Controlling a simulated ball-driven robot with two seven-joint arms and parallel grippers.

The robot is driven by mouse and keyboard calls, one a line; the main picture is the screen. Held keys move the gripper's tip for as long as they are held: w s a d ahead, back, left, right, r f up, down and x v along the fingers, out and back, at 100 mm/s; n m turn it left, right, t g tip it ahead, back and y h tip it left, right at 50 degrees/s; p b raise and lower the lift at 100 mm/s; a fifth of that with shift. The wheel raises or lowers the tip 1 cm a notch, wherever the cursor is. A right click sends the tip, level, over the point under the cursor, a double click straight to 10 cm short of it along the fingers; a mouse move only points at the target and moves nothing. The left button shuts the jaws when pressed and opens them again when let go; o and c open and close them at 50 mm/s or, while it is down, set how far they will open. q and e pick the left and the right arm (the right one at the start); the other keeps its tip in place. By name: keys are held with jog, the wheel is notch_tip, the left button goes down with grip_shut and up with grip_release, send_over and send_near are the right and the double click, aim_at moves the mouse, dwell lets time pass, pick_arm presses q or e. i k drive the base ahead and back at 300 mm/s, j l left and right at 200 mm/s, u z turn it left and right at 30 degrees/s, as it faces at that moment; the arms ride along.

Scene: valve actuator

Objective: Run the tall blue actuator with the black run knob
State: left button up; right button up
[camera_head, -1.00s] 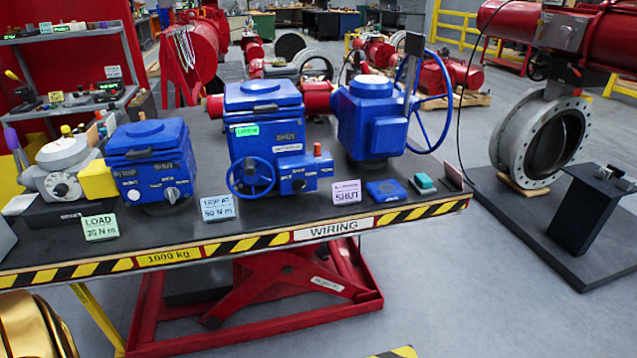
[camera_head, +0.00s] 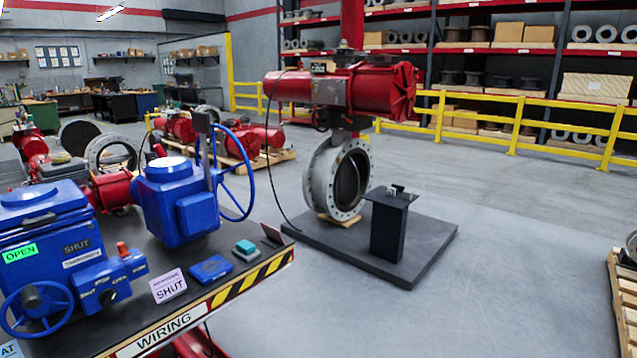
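The tall blue actuator (camera_head: 42,235) stands on the black lift table at the lower left. It has a green OPEN window, a SHUT label and a blue handwheel (camera_head: 38,308) low on its front. A small blue control box (camera_head: 112,282) juts from its front right, with a red-orange knob on top. The black run knob (camera_head: 107,297) appears to be the dark knob on the box's front face; its setting is too small to read. Neither of my grippers shows in this view.
A second blue gearbox (camera_head: 178,203) with a big handwheel stands right of the actuator. A SHUT card (camera_head: 168,286), a blue plate (camera_head: 211,269) and a teal-topped block (camera_head: 246,250) lie along the table edge. A red-actuated valve (camera_head: 340,180) and black pedestal (camera_head: 390,225) stand right.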

aim_at(107, 297)
jog(key=u, duration=1.4)
